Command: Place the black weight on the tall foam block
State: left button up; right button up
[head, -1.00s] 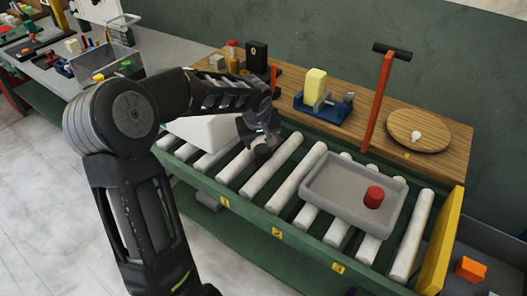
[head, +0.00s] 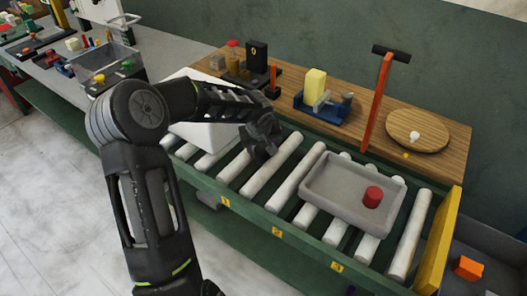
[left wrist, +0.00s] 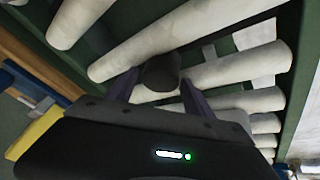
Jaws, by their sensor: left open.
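My left gripper (head: 263,150) is low over the roller conveyor, to the right of a white block-like object. In the left wrist view, its two fingers (left wrist: 158,85) are open, one on each side of a dark cylinder, which looks like the black weight (left wrist: 161,72). I cannot tell whether the fingers touch it. The gripper hides the weight in the head view. My right gripper is not in view.
A grey tray (head: 325,195) with a red cylinder (head: 373,196) lies on the rollers to the right. The white block-like object (head: 215,133) is partly behind my arm. A tall orange T-handled post (head: 378,100) rises beside a round wooden board (head: 417,132).

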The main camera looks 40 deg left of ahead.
pick_arm(q)
jog(key=shift+c, duration=0.3)
grip_shut()
dwell(0.4)
jog(key=shift+w+r, duration=0.1)
